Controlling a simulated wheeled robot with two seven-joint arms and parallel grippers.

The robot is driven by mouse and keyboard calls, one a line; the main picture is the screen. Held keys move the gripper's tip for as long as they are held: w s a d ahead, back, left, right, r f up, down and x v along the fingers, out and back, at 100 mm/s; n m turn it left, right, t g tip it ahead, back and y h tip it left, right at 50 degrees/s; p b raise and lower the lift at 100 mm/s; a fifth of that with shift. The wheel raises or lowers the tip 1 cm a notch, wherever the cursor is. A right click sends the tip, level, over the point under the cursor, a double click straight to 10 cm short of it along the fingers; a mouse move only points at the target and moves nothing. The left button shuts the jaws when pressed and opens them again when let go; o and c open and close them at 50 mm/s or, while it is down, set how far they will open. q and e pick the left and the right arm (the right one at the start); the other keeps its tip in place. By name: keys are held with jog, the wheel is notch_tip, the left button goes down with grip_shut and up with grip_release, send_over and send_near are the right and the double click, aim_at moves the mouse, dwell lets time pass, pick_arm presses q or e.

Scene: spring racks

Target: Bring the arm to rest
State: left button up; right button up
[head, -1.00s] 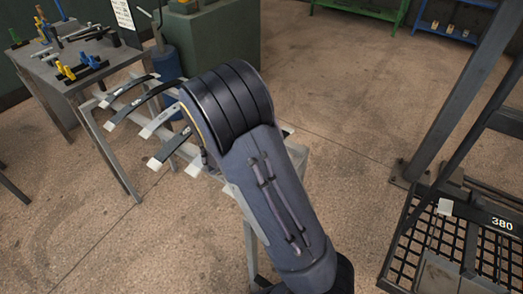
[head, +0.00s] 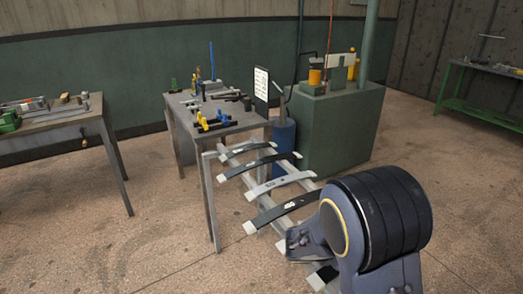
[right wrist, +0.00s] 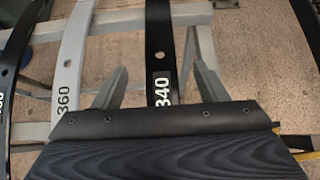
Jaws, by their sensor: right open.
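My right arm comes in from the lower right in the head view, its dark ribbed joint large in front of the rack. The right gripper (right wrist: 160,68) is open in the right wrist view, one pale finger on each side of a black leaf spring marked 340 (right wrist: 158,40). The spring shows between the fingers; I cannot tell how far below them it lies. A grey spring marked 360 (right wrist: 69,60) is to its left. The left gripper is out of view.
Several curved springs lie across a metal rack (head: 208,200). Behind it stand a tool table (head: 240,127), a blue cylinder (head: 284,138) and a green machine cabinet (head: 340,135). A workbench (head: 50,125) is at the left. The floor (head: 130,245) at front left is bare.

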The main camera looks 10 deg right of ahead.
jog(key=shift+s+m+y, duration=0.3)
jog(key=shift+s+m, duration=0.1)
jog(key=s+a+r+m+g+y+p, duration=0.1)
jog(key=s+a+r+m+g+y, duration=0.15)
jog(key=s+m+y, duration=0.6)
jog(key=s+a+r+m+t+y+p, duration=0.1)
jog(key=s+a+r+m+t+y, duration=0.4)
jog(key=s+a+r+m, duration=0.4)
jog(key=s+a+m, duration=0.2)
jog(key=m, duration=0.2)
jog(key=shift+s+r+m+p, duration=0.25)
jog(key=shift+m+p, duration=0.05)
jog(key=shift+m, duration=0.05)
